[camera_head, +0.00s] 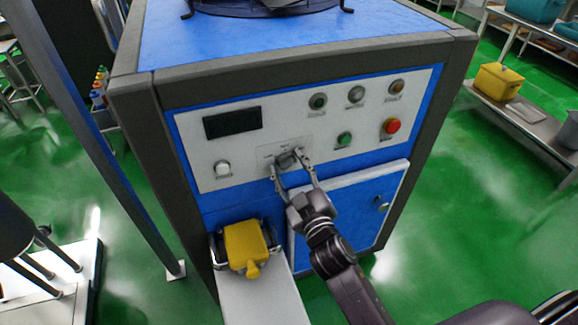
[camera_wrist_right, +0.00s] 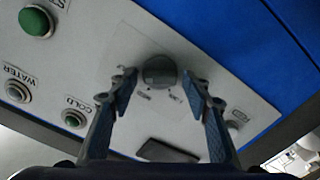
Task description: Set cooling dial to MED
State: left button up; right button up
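The cooling dial (camera_head: 287,158) is a dark grey knob on a small plate in the lower middle of the white control panel (camera_head: 220,150). In the right wrist view the dial (camera_wrist_right: 158,70) shows as a round dark knob with a ridge across it. My right gripper (camera_head: 290,171) reaches up to the panel, with one finger on each side of the dial. In the right wrist view the fingers (camera_wrist_right: 157,82) are apart, with visible gaps to the knob. My left gripper is not in view.
Near the dial are a green button (camera_head: 344,140), a red button (camera_head: 391,126), a white button (camera_head: 222,169) and a dark display (camera_head: 233,122). Below are a blue door (camera_head: 345,205) with a handle and a yellow object (camera_head: 245,246) on a protruding ledge.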

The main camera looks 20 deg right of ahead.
jog(key=c, duration=0.9)
jog(key=n+p, duration=0.1)
jog(key=n, duration=0.4)
jog(key=shift+n, duration=0.4)
jog(key=n, duration=0.5)
jog(key=shift+a+n, duration=0.1)
jog(key=shift+n, duration=0.3)
jog(key=o, duration=1.1)
jog(key=shift+f, duration=0.1)
